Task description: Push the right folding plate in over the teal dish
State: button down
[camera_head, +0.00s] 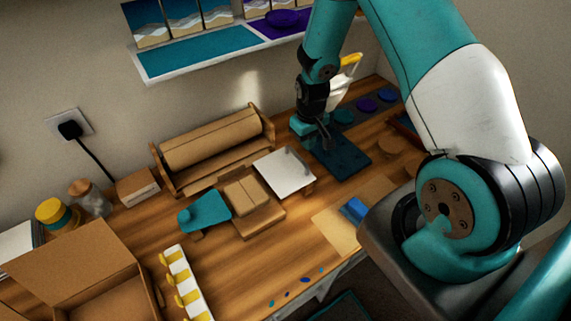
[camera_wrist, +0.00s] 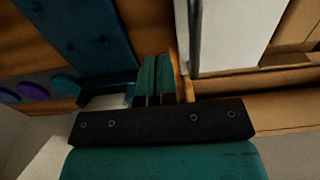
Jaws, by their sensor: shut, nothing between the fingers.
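A white plate (camera_head: 284,170), which looks like the right folding plate, lies right of a small cardboard stand (camera_head: 262,217). It also shows at the upper right of the wrist view (camera_wrist: 228,35). A flat teal piece (camera_head: 205,211) sticks out on the stand's left side. I cannot make out a separate teal dish at the stand. My gripper (camera_head: 326,140) is shut and empty, low over the table between the white plate and a dark blue slab. Its teal fingertips (camera_wrist: 155,72) are left of the white plate's edge in the wrist view; contact cannot be told.
The dark blue slab (camera_head: 342,159) is right of the white plate. Round coloured discs (camera_head: 367,104) sit on a grey strip behind it. A cardboard roll holder (camera_head: 212,140) stands behind the stand. A white rack with yellow pieces (camera_head: 188,285) and an open box (camera_head: 75,265) are front left.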

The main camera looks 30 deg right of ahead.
notch_tip(320, 180, up, 7)
jog(key=p, duration=0.4)
